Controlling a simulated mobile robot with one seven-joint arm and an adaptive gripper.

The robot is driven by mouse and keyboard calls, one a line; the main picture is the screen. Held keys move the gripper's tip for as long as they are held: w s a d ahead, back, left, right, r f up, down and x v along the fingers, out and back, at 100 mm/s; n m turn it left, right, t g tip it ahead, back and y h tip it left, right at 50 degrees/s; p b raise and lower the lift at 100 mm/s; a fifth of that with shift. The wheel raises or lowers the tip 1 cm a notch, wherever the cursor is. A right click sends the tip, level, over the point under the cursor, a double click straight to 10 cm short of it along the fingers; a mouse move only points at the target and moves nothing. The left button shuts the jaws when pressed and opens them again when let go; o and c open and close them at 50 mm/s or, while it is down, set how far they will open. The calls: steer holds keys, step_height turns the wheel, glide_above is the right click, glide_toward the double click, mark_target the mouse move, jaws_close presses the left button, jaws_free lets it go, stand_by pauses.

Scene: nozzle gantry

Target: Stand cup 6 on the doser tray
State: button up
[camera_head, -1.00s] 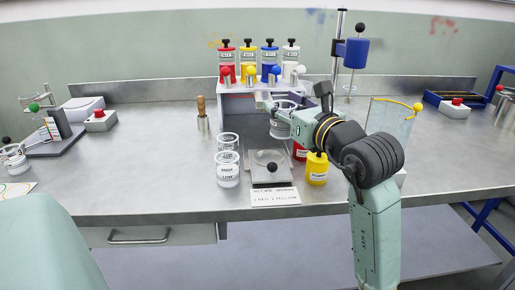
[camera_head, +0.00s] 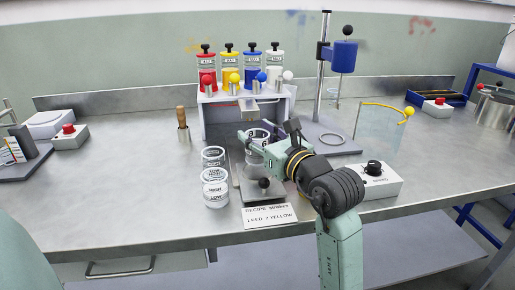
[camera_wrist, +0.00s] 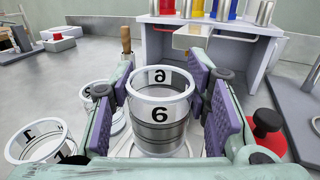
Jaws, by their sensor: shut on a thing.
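Cup 6 (camera_wrist: 159,112) is a clear cup with a white band marked 6. It stands upright between the purple pads of my gripper (camera_wrist: 165,105), which is shut on it. In the head view the cup (camera_head: 257,137) is partly hidden by my gripper (camera_head: 260,146). The doser stand carries red, yellow, blue and white bottles. I cannot tell whether the cup touches anything below.
Two clear cups stand left of my gripper, one at the front (camera_head: 215,188) and one behind (camera_head: 213,157). A recipe card (camera_head: 269,215) lies in front. A red object with a black knob (camera_wrist: 266,122) is close right. A white control box (camera_head: 377,180) stands further right.

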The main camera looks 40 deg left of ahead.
steer(key=shift+f, duration=1.65)
steer(key=shift+f, duration=0.15)
steer(key=o, duration=1.1)
